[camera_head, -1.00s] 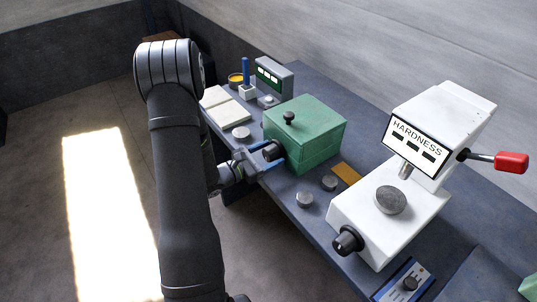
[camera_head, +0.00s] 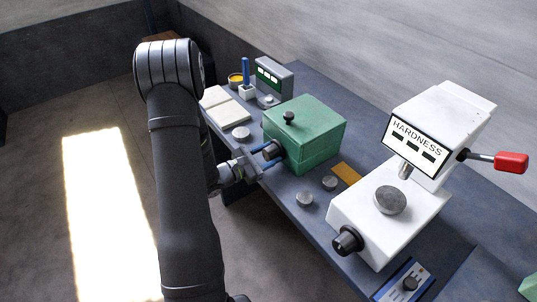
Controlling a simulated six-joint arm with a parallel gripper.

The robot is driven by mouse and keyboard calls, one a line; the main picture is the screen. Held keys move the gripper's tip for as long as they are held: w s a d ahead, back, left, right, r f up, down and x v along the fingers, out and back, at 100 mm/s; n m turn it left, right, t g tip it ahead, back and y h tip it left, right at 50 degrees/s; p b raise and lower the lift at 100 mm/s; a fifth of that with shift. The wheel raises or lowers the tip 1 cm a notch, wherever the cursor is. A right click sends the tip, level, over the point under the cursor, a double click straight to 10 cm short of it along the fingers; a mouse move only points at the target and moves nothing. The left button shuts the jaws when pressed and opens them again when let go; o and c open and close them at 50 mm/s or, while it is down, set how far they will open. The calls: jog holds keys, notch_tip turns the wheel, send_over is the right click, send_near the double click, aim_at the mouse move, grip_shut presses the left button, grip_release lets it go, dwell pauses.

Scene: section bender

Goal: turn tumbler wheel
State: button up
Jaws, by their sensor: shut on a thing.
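The green box (camera_head: 318,146) stands on the dark workbench and has a small black knob (camera_head: 289,117) on its lid. A dark round wheel (camera_head: 275,151) sticks out of the box's left side. My gripper (camera_head: 271,155) is at that side, its blue fingers on either side of the wheel and closed on it. The fingers partly hide the wheel, so its markings cannot be seen.
A white hardness tester (camera_head: 385,215) with a red-ended lever (camera_head: 510,162) stands to the right. Small metal discs (camera_head: 305,199) lie in front of the box. A blue control panel (camera_head: 405,283) is at the bottom.

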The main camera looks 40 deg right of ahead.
jog(key=m, duration=0.4)
jog(key=shift+m, duration=1.6)
jog(key=o, duration=1)
jog(key=a, duration=1.7)
jog(key=shift+w+a+r, duration=0.15)
jog(key=shift+a+r, duration=0.05)
